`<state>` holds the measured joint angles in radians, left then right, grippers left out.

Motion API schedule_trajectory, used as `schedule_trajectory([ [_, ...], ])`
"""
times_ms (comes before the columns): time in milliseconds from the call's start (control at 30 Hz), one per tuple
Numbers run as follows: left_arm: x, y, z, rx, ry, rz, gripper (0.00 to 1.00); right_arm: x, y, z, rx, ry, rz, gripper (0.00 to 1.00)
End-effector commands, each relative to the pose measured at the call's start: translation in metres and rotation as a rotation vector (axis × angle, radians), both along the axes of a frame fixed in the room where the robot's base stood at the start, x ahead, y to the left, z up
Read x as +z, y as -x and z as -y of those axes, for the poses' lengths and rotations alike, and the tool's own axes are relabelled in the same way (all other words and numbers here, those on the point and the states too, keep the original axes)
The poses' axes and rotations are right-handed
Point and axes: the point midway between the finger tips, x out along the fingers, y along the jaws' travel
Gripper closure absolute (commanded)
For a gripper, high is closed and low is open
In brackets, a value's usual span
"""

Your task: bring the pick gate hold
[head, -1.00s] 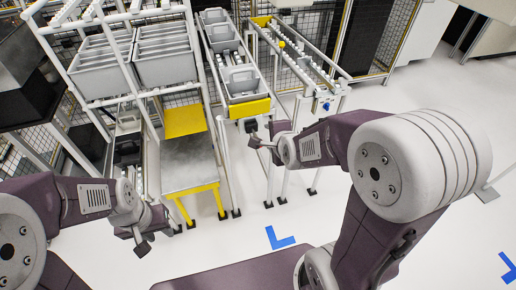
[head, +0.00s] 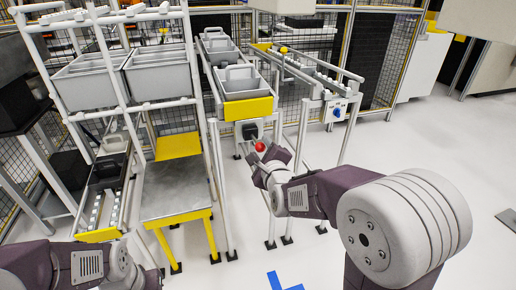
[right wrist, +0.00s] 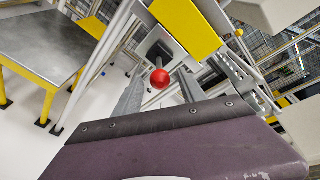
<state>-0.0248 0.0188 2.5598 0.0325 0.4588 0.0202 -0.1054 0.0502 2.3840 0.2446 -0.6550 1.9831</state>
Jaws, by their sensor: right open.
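A red ball knob (head: 260,146) shows just below a black box (head: 250,131) under the yellow end plate (head: 248,108) of the middle chute. The frames do not show whether it is the pick gate's hold. My right gripper (head: 257,166) is open, close below the knob. In the right wrist view, the red knob (right wrist: 160,79) appears between the two spread grey fingers, with the black box (right wrist: 157,42) behind. I cannot tell whether a finger touches it. My left gripper (head: 143,279) is partly cut off at the bottom edge, and its jaws are unclear.
Grey bins (head: 240,80) sit in the middle chute. A metal-topped table with yellow legs (head: 178,188) stands left of it. A rail stand with a blue knob (head: 336,112) is on the right. White posts rise near my right gripper.

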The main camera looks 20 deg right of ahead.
Motion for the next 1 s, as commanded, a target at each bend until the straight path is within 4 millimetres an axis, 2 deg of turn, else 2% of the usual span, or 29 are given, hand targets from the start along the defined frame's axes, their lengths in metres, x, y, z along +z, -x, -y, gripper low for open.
schedule_trajectory([
  [100,-0.006,0.000,0.000,0.000,0.000,0.000,0.64,-0.009,-0.025,0.002,-0.002,0.000,-0.001,0.52],
  [233,-0.008,0.000,0.000,0.000,0.000,0.000,0.64,-0.012,-0.043,0.002,0.000,0.001,-0.001,0.52],
  [367,-0.009,0.000,0.000,0.000,0.000,0.000,0.64,-0.013,-0.052,0.003,0.000,0.001,-0.001,0.52],
  [567,-0.009,0.000,0.000,0.000,0.000,0.000,0.64,-0.012,-0.052,0.003,-0.001,0.001,-0.001,0.52],
  [600,-0.009,0.000,0.000,0.000,0.000,0.000,0.64,-0.012,-0.052,0.003,-0.001,0.001,-0.001,0.55],
  [767,-0.009,0.000,0.000,0.000,0.000,0.000,0.64,-0.012,-0.052,0.003,-0.001,0.001,-0.001,0.99],
  [1000,-0.009,0.000,0.000,0.000,0.000,0.000,0.64,-0.012,-0.052,0.003,-0.001,0.001,-0.001,1.00],
])
